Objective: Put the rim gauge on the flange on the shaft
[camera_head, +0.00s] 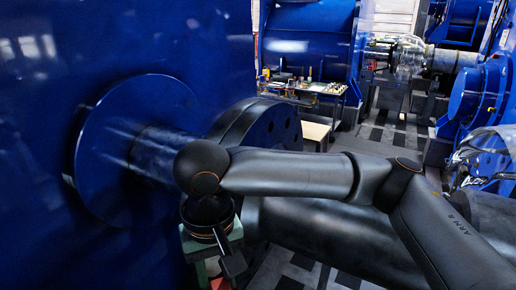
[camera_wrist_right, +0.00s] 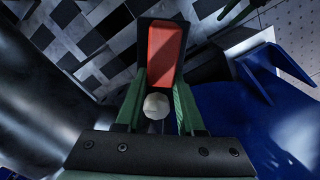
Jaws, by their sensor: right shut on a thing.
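The flange (camera_head: 285,125) is a thick dark disc with bolt holes on the shaft (camera_head: 160,152), which comes out of the big blue motor at the left in the head view. My right gripper (camera_head: 222,266) hangs below the shaft, nearer the camera than the flange and apart from it. In the right wrist view its green-padded fingers (camera_wrist_right: 158,100) are shut on the rim gauge (camera_wrist_right: 166,52), a red block in a dark frame. A pale knob (camera_wrist_right: 156,105) sits between the fingers. In the head view the gauge is mostly hidden. My left gripper is not in view.
The blue motor housing (camera_head: 60,60) fills the left side. A large dark cylinder (camera_head: 310,230) lies below my right forearm. A bench with small parts (camera_head: 300,86) stands behind. A patterned floor (camera_wrist_right: 75,40) and a blue part (camera_wrist_right: 260,115) show in the wrist view.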

